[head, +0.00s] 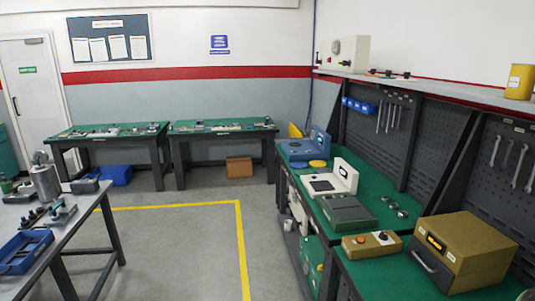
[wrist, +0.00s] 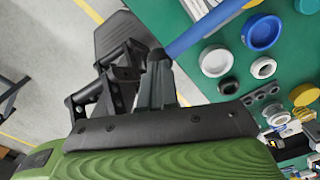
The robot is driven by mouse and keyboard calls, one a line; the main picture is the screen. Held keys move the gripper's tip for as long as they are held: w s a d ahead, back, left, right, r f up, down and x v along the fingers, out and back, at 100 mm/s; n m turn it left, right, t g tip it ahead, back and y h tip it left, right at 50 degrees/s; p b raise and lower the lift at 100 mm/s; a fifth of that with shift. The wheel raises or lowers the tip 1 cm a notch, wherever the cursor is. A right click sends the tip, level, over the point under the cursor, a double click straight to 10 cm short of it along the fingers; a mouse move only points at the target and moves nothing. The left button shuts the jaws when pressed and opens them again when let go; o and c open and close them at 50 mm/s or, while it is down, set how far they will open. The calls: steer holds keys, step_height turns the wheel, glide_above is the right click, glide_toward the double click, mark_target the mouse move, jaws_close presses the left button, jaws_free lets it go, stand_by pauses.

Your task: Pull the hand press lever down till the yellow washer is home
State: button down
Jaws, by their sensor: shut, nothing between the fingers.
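My gripper (wrist: 146,58) shows black in the wrist view, shut with nothing visible between its fingers. It does not show in the head view. A blue bar (wrist: 205,27) slants from beside the fingertips to the top edge; it may be the press lever. I cannot tell whether the gripper touches it. I cannot tell which is the washer. The hand press is not clearly visible in either view.
Blue (wrist: 261,32), white (wrist: 216,61) and dark round pieces lie on the green bench top, right of the gripper. In the head view, a tan box (head: 470,262), a button box (head: 371,245) and other instruments line the right bench. The floor (head: 185,245) between benches is clear.

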steer(key=shift+f, duration=0.3)
steer(key=shift+r, duration=0.15)
step_height(320, 180, up, 9)
steer(key=p, duration=0.6)
